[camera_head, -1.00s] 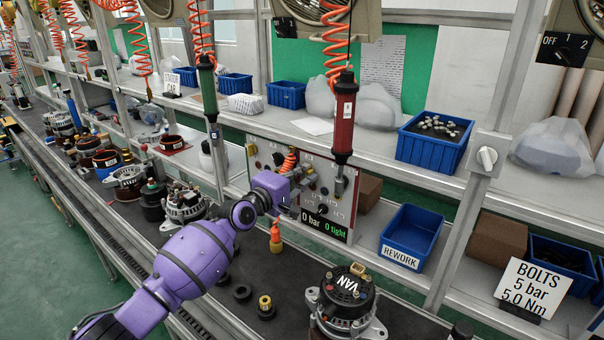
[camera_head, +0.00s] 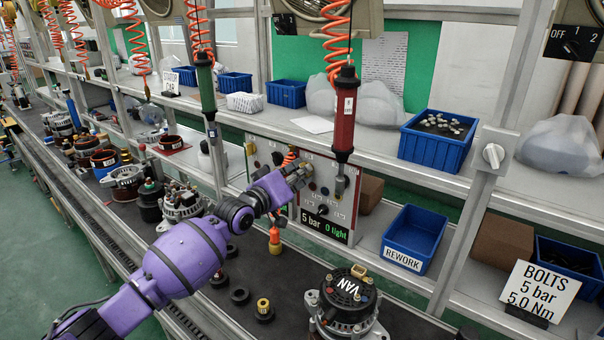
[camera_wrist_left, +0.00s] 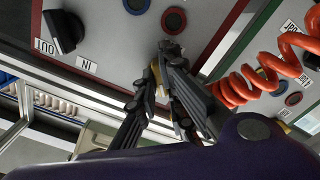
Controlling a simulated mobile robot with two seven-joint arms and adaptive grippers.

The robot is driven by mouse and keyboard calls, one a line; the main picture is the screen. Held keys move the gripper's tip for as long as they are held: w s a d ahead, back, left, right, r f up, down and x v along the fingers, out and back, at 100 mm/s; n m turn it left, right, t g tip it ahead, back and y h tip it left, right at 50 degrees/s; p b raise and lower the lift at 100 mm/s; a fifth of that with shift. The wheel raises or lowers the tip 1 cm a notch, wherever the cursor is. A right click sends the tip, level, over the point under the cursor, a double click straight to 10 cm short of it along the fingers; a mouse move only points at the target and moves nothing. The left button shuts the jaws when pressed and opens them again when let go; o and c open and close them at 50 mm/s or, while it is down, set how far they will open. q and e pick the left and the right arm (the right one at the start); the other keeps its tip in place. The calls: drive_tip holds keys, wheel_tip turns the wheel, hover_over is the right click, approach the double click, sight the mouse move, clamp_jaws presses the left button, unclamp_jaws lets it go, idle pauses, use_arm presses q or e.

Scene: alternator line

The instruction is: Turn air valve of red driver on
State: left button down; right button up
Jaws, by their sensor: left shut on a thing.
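The red driver (camera_head: 344,120) hangs upright from an orange coiled hose in front of the white control panel (camera_head: 313,212). My left gripper (camera_head: 303,170) is at the panel face, left of the red driver. In the left wrist view, its fingers (camera_wrist_left: 168,62) are shut on a small brass-coloured part, apparently the air valve (camera_wrist_left: 155,72), mostly hidden by the fingers. The panel display (camera_head: 323,225) reads "5 bar" and "0 tight". My right gripper is not in view.
An orange coiled hose (camera_wrist_left: 250,84) runs close beside the fingers. A green driver (camera_head: 206,85) hangs at left. An alternator (camera_head: 347,299) marked VAN stands on the bench below. A blue REWORK bin (camera_head: 412,238) is right of the panel.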

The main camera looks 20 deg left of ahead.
use_arm(q)
drive_tip(key=shift+r+m, duration=0.1)
drive_tip(key=shift+m, duration=3.8)
drive_tip(key=c, duration=1.9)
unclamp_jaws()
drive_tip(key=shift+o, duration=0.2)
drive_tip(key=v, duration=1.2)
